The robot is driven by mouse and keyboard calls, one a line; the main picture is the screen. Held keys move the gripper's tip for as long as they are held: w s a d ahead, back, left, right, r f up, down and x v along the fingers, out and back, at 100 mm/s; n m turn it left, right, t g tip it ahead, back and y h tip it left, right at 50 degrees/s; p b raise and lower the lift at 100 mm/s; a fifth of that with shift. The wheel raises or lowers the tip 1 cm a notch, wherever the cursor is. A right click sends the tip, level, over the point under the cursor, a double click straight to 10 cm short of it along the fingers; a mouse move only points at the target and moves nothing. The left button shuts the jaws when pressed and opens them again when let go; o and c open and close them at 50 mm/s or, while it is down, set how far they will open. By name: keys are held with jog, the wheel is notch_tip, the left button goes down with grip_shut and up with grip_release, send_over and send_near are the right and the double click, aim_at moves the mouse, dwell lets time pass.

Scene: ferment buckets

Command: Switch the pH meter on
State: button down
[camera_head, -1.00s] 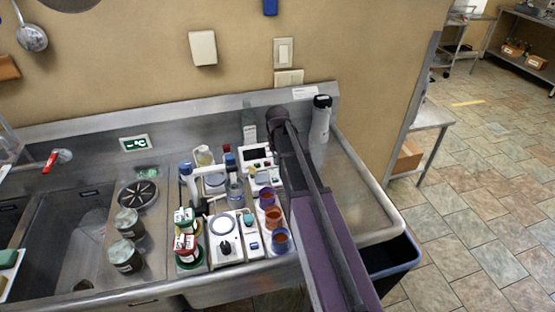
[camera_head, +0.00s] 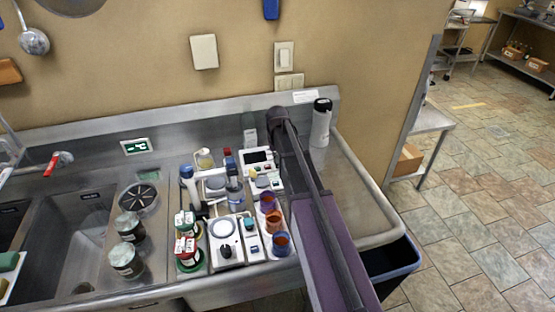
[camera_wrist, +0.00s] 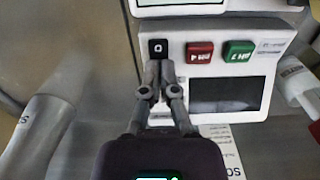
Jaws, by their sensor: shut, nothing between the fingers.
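The pH meter (camera_wrist: 215,65) is a white box in the wrist view, with a dark, blank screen (camera_wrist: 228,95). Its face has a black button with a white mark (camera_wrist: 158,46), a red pH 4 button (camera_wrist: 199,52) and a green pH 7 button (camera_wrist: 238,52). My gripper (camera_wrist: 159,68) is shut and empty. Its fingertips are just below the black button in the picture; I cannot tell whether they touch the meter. In the head view the pH meter (camera_head: 257,157) stands at the back of the bench items, and my arm hides the gripper.
Blue, orange and purple cups (camera_head: 273,222), a white stirrer plate (camera_head: 224,229) and red-and-green labelled jars (camera_head: 186,250) crowd the bench in front. A white bottle (camera_head: 320,122) stands right of my arm. The steel drainboard (camera_head: 350,190) at right is clear.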

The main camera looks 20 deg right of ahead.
aim_at(278, 167)
jog(key=shift+r, duration=0.1)
notch_tip(278, 167, up, 14)
jog(key=s+p, duration=0.2)
jog(key=p, duration=1.2)
dwell(0.5)
jog(key=s+a+f+b, duration=0.2)
jog(key=s, duration=0.5)
jog(key=s+a+f+b, duration=0.2)
jog(key=s+f, duration=0.1)
jog(key=s, duration=0.4)
jog(key=s+a+f+b, duration=0.2)
jog(key=s+b, duration=0.1)
jog(key=s, duration=0.3)
jog(key=shift+s+a+f, duration=0.2)
jog(key=shift+s+a, duration=0.2)
